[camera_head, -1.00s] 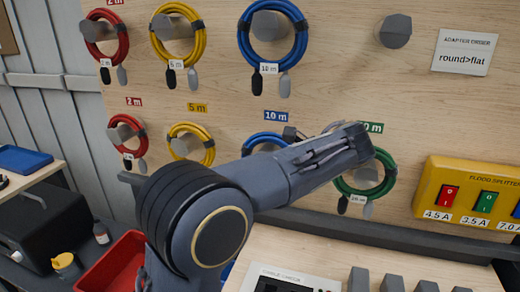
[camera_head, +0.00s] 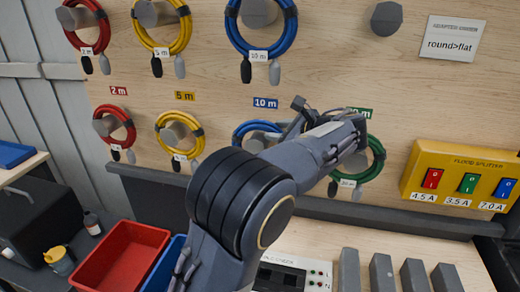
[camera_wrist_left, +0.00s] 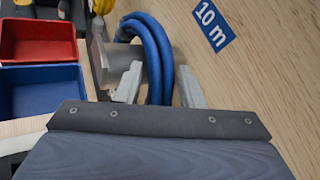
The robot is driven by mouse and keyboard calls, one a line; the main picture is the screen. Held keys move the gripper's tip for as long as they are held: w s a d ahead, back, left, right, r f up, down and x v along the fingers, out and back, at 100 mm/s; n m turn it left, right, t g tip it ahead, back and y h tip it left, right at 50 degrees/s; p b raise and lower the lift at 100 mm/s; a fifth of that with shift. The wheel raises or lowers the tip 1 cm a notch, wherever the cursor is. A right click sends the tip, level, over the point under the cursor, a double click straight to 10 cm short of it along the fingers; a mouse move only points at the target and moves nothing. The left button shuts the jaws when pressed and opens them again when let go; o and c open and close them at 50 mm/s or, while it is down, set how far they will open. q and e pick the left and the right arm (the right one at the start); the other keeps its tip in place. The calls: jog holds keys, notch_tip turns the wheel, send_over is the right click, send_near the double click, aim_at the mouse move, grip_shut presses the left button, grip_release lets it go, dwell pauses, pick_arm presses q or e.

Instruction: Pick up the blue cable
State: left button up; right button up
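Two blue cables are coiled on pegs of the wooden board. The upper one (camera_head: 234,35) hangs free with its tag and plugs showing. The lower one (camera_head: 238,133), under the 10 m label (camera_head: 265,103), is mostly hidden behind my left arm. In the left wrist view my left gripper (camera_wrist_left: 158,88) has its fingers apart, one on each side of a blue cable coil (camera_wrist_left: 152,50) on its grey peg. I cannot tell whether the fingers touch the cable. My right gripper is not in view.
Red (camera_head: 127,118), yellow (camera_head: 158,127) and green (camera_head: 376,163) cables hang alongside. A red bin (camera_head: 120,258) and a blue bin (camera_head: 163,265) stand below left. A yellow splitter box (camera_head: 460,180) is at the right. Grey blocks (camera_head: 381,272) stand on the bench.

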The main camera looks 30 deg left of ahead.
pick_arm(q)
grip_shut()
dwell(1.4)
jog(key=shift+r, duration=0.15)
